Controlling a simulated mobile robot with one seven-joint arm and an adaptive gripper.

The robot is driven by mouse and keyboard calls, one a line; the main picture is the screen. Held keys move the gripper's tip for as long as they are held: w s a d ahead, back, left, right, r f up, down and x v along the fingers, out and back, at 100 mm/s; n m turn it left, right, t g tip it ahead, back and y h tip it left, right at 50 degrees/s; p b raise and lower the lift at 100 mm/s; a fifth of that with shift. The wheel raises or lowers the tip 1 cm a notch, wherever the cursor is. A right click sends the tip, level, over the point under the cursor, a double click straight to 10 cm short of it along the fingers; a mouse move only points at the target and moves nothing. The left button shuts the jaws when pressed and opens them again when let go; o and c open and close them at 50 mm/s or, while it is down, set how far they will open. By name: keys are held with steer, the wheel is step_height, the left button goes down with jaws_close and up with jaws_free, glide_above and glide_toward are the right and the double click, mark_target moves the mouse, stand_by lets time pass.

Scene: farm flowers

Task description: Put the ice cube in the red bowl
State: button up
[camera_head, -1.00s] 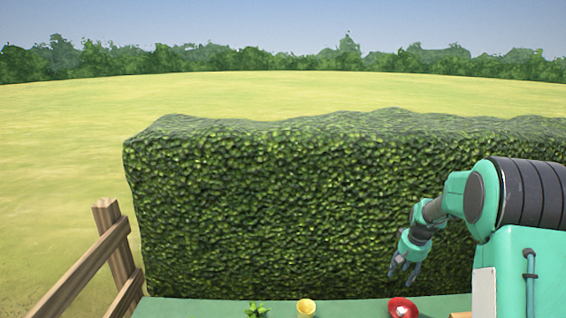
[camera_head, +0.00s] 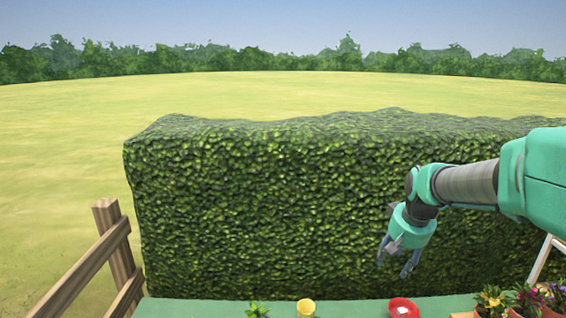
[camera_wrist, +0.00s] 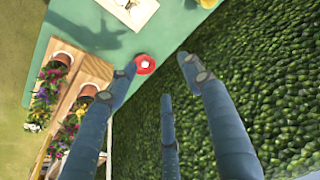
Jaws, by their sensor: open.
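The red bowl (camera_head: 404,307) sits on the green table near the bottom of the head view. In the wrist view the red bowl (camera_wrist: 153,66) shows from above. A small white thing (camera_wrist: 144,64) is inside it; I cannot tell whether this is the ice cube. No other ice cube can be made out clearly. My gripper (camera_head: 393,269) is open and empty, raised above the table with its fingers pointing down. Its spread fingers (camera_wrist: 157,73) also show in the wrist view, apart from the bowl.
A yellow cup (camera_head: 306,307) and a green plant (camera_head: 257,310) stand left of the bowl. Potted flowers (camera_head: 490,298) stand at the right. A pale board (camera_wrist: 150,6) with white things lies at the wrist view's top. A tall hedge (camera_head: 290,210) stands behind the table.

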steer(key=s+a+r+t, duration=0.1)
steer(key=s+a+r, duration=0.2)
steer(key=s, duration=0.5)
steer(key=s+a+r, duration=0.3)
steer(key=s+a, duration=0.1)
steer(key=s, duration=0.4)
steer(key=s+a+f+n+t, duration=0.1)
steer(key=s+a, duration=0.2)
steer(key=s, duration=1.2)
steer(key=shift+s+f, duration=0.3)
